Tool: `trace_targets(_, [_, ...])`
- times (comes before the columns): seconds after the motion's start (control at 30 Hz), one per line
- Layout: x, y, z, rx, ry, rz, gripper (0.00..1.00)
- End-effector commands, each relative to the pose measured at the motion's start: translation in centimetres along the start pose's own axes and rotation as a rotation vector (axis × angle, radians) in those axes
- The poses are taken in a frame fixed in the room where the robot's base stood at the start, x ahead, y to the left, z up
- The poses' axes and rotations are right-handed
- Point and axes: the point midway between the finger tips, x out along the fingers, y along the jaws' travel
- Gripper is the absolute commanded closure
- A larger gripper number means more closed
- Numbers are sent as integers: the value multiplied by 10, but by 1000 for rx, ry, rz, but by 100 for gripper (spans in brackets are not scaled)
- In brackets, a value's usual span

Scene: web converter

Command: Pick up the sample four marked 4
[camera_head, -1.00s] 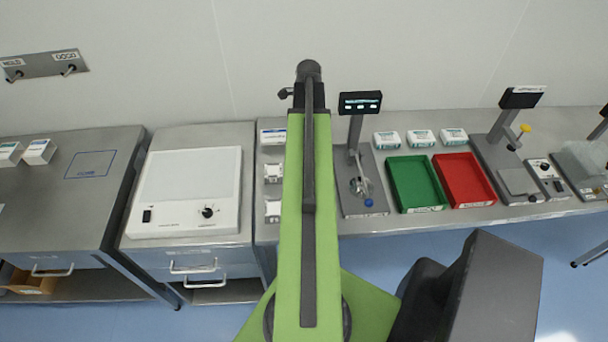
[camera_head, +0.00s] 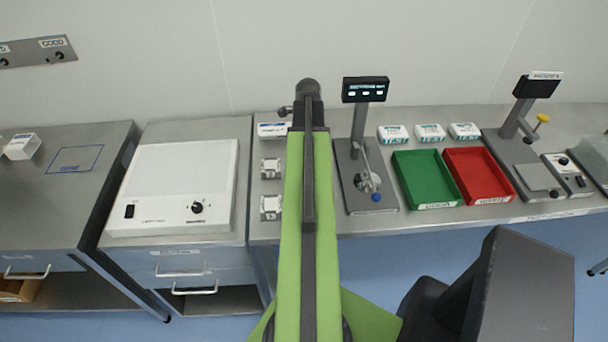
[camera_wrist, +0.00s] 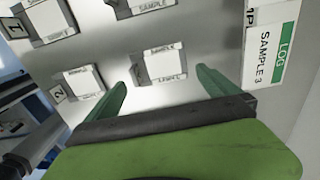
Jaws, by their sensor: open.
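In the wrist view, a white-topped sample block (camera_wrist: 166,66) sits on the grey metal bench between and just beyond my gripper's (camera_wrist: 162,80) two green fingers. The fingers are apart and hold nothing. The block's small print is too blurred to read, so I cannot tell whether it is sample four. Another block (camera_wrist: 146,6) is cut off at the top edge. Blocks beside tags 1 (camera_wrist: 52,20) and 2 (camera_wrist: 82,82) stand to the left. In the head view, two small white blocks show left of my arm, a farther one (camera_head: 271,168) and a nearer one (camera_head: 271,207); my gripper is hidden there.
A card reading LOG SAMPLE 3 (camera_wrist: 270,55) is at the right of the wrist view. In the head view, a white light box (camera_head: 172,190) stands left of the blocks. A scale-like stand (camera_head: 352,180), green tray (camera_head: 427,180) and red tray (camera_head: 478,176) are right of my arm.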

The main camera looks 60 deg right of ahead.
Motion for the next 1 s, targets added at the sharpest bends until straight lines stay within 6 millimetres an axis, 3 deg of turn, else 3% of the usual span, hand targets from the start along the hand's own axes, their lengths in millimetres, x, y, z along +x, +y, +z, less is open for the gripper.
trace_targets(0.23, [46,0,3,0,0,0,0])
trace_targets(0.53, [47,0,3,1,0,0,1])
trace_targets(0.9, [47,0,3,1,0,0,49])
trace_targets(1.0, [47,0,2,1,0,0,49])
